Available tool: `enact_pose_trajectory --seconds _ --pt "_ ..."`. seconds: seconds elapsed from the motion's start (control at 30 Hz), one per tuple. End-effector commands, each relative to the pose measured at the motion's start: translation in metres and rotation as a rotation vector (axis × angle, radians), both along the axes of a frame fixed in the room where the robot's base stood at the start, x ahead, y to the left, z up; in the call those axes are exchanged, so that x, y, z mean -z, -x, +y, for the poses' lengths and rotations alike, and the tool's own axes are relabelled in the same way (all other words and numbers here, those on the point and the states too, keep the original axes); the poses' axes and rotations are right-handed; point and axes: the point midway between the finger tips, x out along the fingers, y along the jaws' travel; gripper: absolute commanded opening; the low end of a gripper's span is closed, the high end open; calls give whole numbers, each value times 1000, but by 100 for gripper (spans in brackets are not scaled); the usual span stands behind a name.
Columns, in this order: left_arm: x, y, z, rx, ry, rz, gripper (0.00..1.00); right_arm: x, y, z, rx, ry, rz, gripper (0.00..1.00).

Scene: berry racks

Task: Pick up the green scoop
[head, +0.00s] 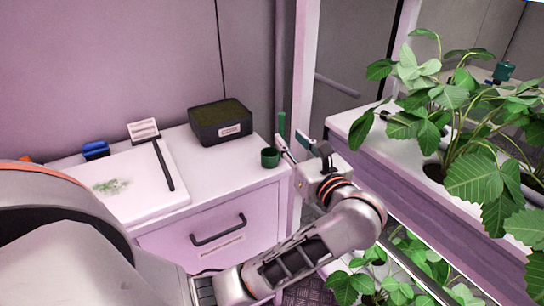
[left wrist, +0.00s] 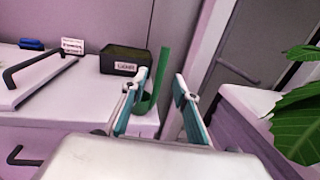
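The green scoop is at the right end of the white cabinet top, with its round cup (head: 270,157) low and its handle (head: 281,125) standing upright. My left gripper (head: 293,142) is open, just right of the scoop in the head view. In the left wrist view the scoop (left wrist: 162,75) shows beyond and between the two spread teal-padded fingers (left wrist: 160,82), nearer the left one. The left finger partly covers the cup. I cannot tell whether a finger touches it. My right gripper is not in view.
A dark labelled box (head: 220,122) stands behind the scoop's left. A white lidded board with a black handle (head: 163,165), a small sign (head: 144,130) and a blue item (head: 95,149) lie further left. A planter rack (head: 370,165) with leafy plants (head: 470,130) stands close on the right.

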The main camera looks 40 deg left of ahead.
Motion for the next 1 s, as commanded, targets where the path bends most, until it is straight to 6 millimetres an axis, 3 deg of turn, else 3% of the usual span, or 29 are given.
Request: enact_pose_trajectory --seconds 0.5,0.83,0.93,1.0 --pt "-2 -34 51 -3 -7 0 29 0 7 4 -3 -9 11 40" --pt "-1 -37 56 -2 -4 1 29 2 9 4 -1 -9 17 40" --pt "-1 -37 56 -3 -4 1 3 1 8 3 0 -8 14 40" --pt "-1 -37 56 -3 -4 1 0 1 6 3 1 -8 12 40"
